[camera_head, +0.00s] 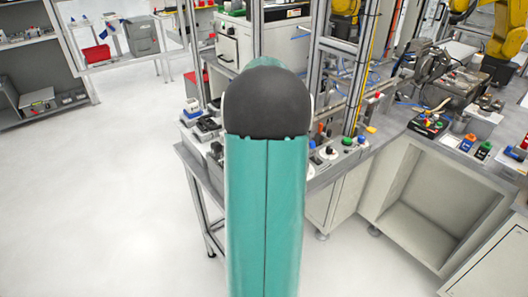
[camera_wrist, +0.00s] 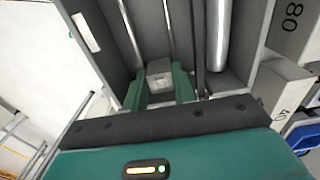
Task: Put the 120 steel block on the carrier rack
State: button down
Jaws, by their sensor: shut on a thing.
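In the wrist view, my gripper (camera_wrist: 160,88) has two green fingers shut on a small grey steel block (camera_wrist: 159,68). Only the block's end shows between the fingers, and I cannot read a number on it. The fingers and block are inside or over a dark grey tray-like holder (camera_wrist: 98,45) with metal rods along it. This may be the carrier rack, but I cannot be sure. I cannot tell whether the block touches its floor. In the head view, my teal arm hides the gripper and block.
In the head view, a workbench (camera_head: 340,160) with small parts and metal posts (camera_head: 318,60) lies beyond my arm. Open floor (camera_head: 110,190) is at left.

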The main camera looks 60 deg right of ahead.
jog(key=shift+r, duration=3.8)
jog(key=shift+w, duration=0.1)
jog(key=w+a+r, duration=0.2)
jog(key=w+r, duration=1.1)
jog(key=w, duration=0.3)
jog(key=f, duration=1.7)
jog(key=shift+w+a+f, duration=0.2)
jog(key=shift+f, duration=0.2)
jog(key=c, duration=1.6)
grip_release()
jog(key=shift+f, duration=0.2)
jog(key=o, duration=0.5)
